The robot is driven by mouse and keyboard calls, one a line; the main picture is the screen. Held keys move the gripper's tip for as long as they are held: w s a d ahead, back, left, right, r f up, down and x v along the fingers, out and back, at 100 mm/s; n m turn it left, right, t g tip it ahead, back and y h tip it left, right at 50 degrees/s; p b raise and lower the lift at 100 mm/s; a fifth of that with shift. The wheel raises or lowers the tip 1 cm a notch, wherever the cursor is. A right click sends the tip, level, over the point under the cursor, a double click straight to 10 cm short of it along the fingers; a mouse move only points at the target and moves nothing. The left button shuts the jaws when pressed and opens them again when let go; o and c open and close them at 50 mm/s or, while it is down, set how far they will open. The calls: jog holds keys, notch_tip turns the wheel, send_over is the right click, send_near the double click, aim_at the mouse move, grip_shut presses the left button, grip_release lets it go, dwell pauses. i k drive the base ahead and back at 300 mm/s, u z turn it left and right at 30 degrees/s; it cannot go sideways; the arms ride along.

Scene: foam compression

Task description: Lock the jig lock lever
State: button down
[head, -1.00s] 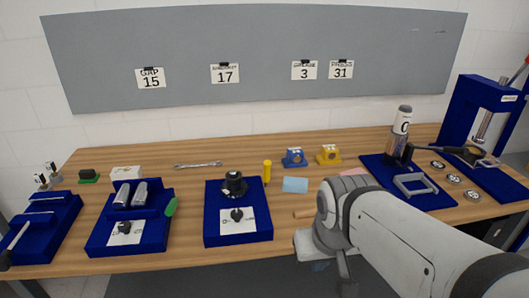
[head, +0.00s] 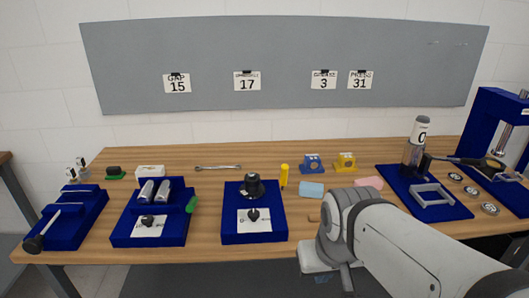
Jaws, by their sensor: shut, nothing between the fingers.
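None of the parts is marked as the jig lock lever, so I cannot tell for certain which one it is. A rod-like lever with a dark knob (head: 34,243) sticks out at the front left of the far-left blue fixture (head: 80,232). The middle blue fixture (head: 233,229) carries a black knob (head: 254,186) and a smaller black knob (head: 253,214) on a white label. My arm reaches in from the lower right, and its wrist hangs at the table's front edge. My gripper's fingers do not show; they are hidden or out of frame.
Another blue fixture (head: 120,231) holds two metal cylinders. A blue tray (head: 440,210) with a metal frame and a blue press (head: 490,115) stand at the right. Blue (head: 311,189) and pink (head: 368,184) foam pieces lie behind my wrist. Bare wood shows between the fixtures.

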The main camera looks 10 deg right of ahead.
aim_at(283, 174)
jog(key=i, duration=0.9)
jog(key=z, duration=0.05)
